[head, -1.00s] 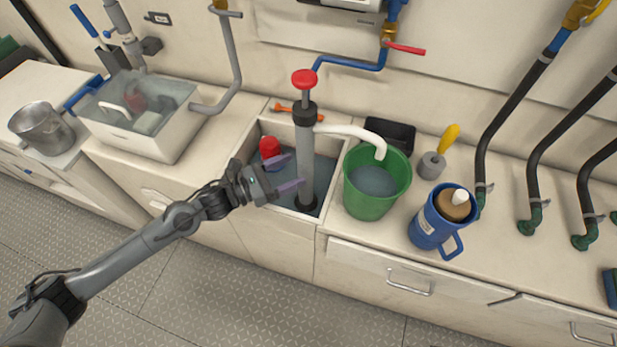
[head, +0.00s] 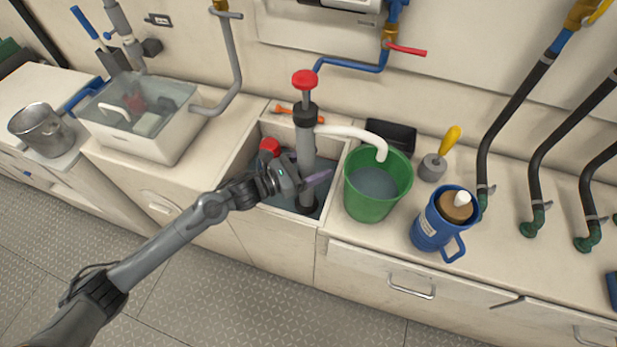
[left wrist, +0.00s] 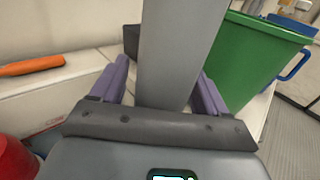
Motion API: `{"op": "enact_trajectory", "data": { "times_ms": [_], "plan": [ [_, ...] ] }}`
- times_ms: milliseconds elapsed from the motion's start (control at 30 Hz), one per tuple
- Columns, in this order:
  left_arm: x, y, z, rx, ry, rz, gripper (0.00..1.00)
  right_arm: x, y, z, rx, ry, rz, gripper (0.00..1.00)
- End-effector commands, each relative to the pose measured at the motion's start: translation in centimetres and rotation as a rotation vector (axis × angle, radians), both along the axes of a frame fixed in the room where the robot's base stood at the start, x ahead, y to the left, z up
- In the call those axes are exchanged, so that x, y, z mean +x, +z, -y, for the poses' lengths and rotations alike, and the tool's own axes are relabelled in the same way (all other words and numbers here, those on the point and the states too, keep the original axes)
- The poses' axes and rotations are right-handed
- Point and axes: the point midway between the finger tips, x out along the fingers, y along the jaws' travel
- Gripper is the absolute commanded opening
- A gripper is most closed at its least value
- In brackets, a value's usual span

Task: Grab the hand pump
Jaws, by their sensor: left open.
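The hand pump (head: 306,150) stands upright in the open sink well, with a grey tube, a black collar, a red knob on top and a white spout reaching over the green bucket. My left gripper (head: 312,178) is at the lower half of the tube. In the left wrist view the grey pump tube (left wrist: 178,50) stands between the two purple fingers of the left gripper (left wrist: 165,92), which are open with a gap visible on the left side. My right gripper is not in view.
The sink well's rim (head: 240,150) surrounds the pump base. A green bucket (head: 378,200) of water stands close on the right, with a blue jug (head: 430,228) beyond it. A red-topped object (head: 269,147) is in the well on the left. An orange tool (left wrist: 30,66) lies behind.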

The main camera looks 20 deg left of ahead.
Motion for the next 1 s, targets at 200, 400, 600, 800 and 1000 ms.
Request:
{"op": "enact_trajectory", "data": {
  "times_ms": [200,400,600,800,1000],
  "plan": [
    [0.0,0.0,0.0,0.000,0.000,0.000,0.49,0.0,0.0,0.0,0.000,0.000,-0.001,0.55],
    [0.0,0.0,0.0,0.000,0.000,0.000,0.18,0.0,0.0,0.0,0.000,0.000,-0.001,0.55],
    [0.0,0.3,-0.1,-0.003,0.001,0.006,0.00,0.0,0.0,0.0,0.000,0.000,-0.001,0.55],
    [0.0,0.4,-0.1,-0.003,0.001,0.006,0.00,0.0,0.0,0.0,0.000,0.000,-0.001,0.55],
    [0.1,1.8,-0.1,-0.001,0.001,0.007,0.00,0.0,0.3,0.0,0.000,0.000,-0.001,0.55]
  ]
}}
